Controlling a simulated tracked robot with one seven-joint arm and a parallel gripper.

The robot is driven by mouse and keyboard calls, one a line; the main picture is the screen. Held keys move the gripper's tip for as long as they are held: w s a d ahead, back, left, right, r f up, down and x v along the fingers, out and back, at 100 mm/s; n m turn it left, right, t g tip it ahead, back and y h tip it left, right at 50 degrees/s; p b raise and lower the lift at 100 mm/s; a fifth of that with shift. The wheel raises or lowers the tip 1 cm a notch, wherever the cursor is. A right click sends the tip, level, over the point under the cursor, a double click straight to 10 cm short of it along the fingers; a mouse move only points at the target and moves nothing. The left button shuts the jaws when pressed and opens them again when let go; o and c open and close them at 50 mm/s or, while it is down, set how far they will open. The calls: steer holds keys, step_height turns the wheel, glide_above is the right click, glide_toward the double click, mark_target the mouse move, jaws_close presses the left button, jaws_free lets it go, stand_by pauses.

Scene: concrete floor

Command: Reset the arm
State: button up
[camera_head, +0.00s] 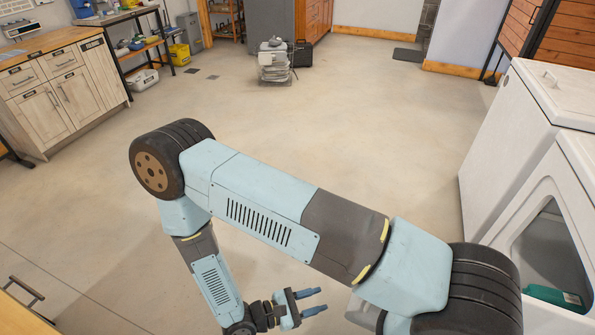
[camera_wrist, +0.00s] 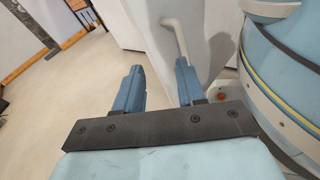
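My gripper (camera_head: 312,301) shows at the bottom middle of the head view, at the end of my bent blue and black arm, above the floor. In the wrist view its two blue fingers (camera_wrist: 157,88) stand apart with nothing between them. The arm reaches across the head view from lower right to upper left, then folds down to the gripper. My own arm link fills the right side of the wrist view.
White machines (camera_head: 525,120) stand close on the right; one has an opening with a teal item (camera_head: 552,296) inside. A wooden cabinet (camera_head: 60,95) stands at the left. A cart-like stack (camera_head: 274,64) stands at the back. The concrete floor (camera_head: 360,130) between is clear.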

steer(key=w+d+r+m+g+y, duration=0.1)
steer(key=w+r+m+g+y, duration=0.3)
steer(key=r, duration=0.6)
steer(key=w+d+r+m+g+y, duration=0.1)
steer(key=w+r+m, duration=0.4)
steer(key=r, duration=0.4)
steer(key=w+d+r+m+g+y, duration=0.25)
steer(key=w+r, duration=0.35)
steer(key=r, duration=0.4)
steer(key=s+d+r+m+t+y, duration=0.2)
steer(key=d+r, duration=0.3)
steer(key=r, duration=0.3)
steer(key=s+d+r+m+t+y, duration=0.3)
steer(key=d+r, duration=0.1)
steer(key=r, duration=0.4)
steer(key=s+d+r+m+t+y, duration=0.2)
steer(key=d+r, duration=0.3)
steer(key=r, duration=0.4)
steer(key=shift+s+d+m+y, duration=0.3)
steer(key=shift+s+m+y, duration=0.2)
steer(key=shift+m, duration=0.35)
steer(key=shift+t, duration=0.25)
